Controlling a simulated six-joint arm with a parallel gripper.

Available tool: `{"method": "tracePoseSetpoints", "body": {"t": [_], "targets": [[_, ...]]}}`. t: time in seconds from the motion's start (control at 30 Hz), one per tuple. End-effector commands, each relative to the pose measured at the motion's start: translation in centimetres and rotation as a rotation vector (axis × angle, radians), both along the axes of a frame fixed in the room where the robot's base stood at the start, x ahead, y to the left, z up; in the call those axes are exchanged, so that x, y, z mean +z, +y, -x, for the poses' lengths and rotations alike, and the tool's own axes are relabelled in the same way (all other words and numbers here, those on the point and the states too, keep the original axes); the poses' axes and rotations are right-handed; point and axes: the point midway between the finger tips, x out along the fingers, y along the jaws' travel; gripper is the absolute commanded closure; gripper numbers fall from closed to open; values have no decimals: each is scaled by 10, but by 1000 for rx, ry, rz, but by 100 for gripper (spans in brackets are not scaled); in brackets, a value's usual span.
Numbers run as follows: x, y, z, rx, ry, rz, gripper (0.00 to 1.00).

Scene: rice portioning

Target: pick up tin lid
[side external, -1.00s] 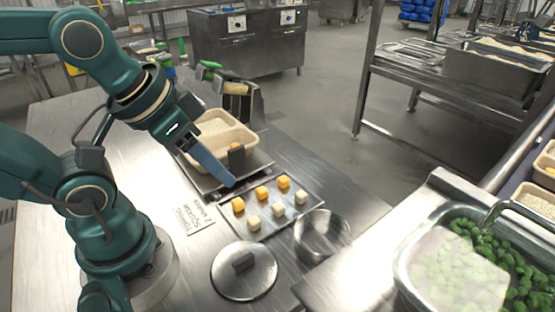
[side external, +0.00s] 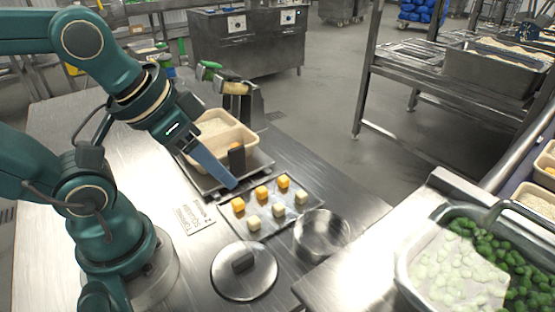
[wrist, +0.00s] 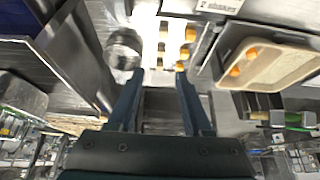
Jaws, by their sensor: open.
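The tin lid (side external: 236,283) is a round, shiny metal disc with a dark block-shaped knob on top. It lies flat on the steel table in the side view, near the front and left of the open metal tin (side external: 321,236). I cannot make out the lid in the wrist view, but the tin shows there (wrist: 123,48). My gripper (side external: 232,185) points down above the far left edge of the cube tray, well away from the lid. In the wrist view its two blue fingers (wrist: 156,78) are spread apart with nothing held between them.
A flat tray (side external: 266,222) holds several orange and pale cubes. Behind it stands a beige container (side external: 246,137) with rice. A printed sign (side external: 194,219) lies left of the tray. A pan of green vegetables (side external: 403,262) stands at right. The table front-left of the lid is clear.

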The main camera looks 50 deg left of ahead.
Motion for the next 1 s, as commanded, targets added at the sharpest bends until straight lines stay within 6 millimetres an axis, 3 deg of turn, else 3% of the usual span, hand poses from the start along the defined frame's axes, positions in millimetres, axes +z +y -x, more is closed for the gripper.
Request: {"method": "tracePoseSetpoints", "body": {"t": [0.23,0.43,0.7,1.0], "targets": [[1,0,-1,26,-5,14,50],[-2,-8,-15,100,54,67,50],[-40,-38,-25,91,285,67,50],[-80,-61,-13,11,471,-8,50]]}}
